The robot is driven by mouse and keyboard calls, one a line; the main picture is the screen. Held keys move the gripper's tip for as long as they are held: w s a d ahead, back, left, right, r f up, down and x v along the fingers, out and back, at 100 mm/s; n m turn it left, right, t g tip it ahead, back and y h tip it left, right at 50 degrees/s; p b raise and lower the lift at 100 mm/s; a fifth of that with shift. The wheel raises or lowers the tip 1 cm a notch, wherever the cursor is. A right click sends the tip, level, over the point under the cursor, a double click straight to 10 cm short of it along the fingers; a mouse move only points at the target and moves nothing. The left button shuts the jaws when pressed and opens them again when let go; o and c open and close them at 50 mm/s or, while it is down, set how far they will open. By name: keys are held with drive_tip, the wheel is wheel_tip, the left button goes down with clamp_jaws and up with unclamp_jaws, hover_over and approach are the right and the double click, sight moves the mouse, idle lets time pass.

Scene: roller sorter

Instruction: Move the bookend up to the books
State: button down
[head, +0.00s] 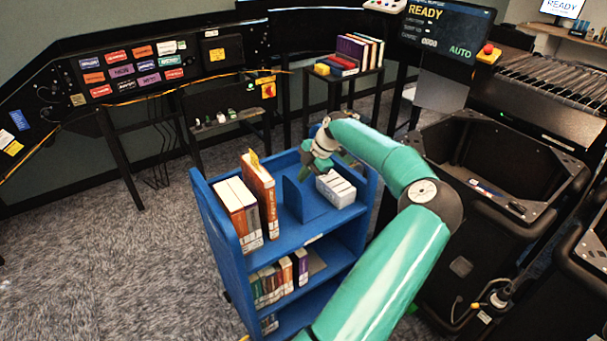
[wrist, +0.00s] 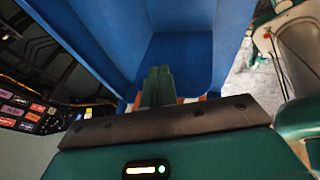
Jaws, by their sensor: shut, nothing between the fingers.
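The blue bookend (head: 295,197) stands upright on the top shelf of the blue cart (head: 213,215). The books (head: 257,195), orange-brown and white, stand at the left end of that shelf. A stretch of bare shelf lies between them and the bookend. My gripper (head: 318,164) is above the shelf's right part, behind and right of the bookend; its fingertips are partly hidden in the head view. In the wrist view my gripper (wrist: 158,72) has its green fingers together and empty, with blue surfaces ahead. I cannot tell there whether the bookend is among them.
White boxes (head: 337,188) sit right of the bookend, close to my arm. Smaller books (head: 280,278) fill part of the lower shelf. A black stand (head: 342,76) with books is behind the cart, and black bins (head: 497,165) stand at right. Carpet at left is clear.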

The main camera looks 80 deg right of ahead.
wheel_tip(320, 180, down, 10)
drive_tip(key=shift+w+f, duration=0.1)
idle(0.4)
drive_tip(key=shift+f, duration=0.85)
idle(0.4)
drive_tip(key=shift+r, duration=0.15)
idle(0.6)
drive_tip(key=shift+w+a, duration=0.3)
drive_tip(key=shift+w, duration=0.05)
drive_tip(key=shift+w+a, duration=1.6)
drive_tip(key=shift+a, duration=0.25)
drive_tip(key=shift+w+a, duration=1.6)
drive_tip(key=shift+a, duration=0.25)
drive_tip(key=shift+s+d+r, duration=0.25)
drive_tip(key=shift+s+d, duration=0.3)
drive_tip(key=shift+d, duration=0.05)
drive_tip(key=shift+s+d+r, duration=0.25)
drive_tip(key=shift+s+d, duration=0.25)
drive_tip(key=shift+d, duration=0.1)
wheel_tip(320, 180, up, 16)
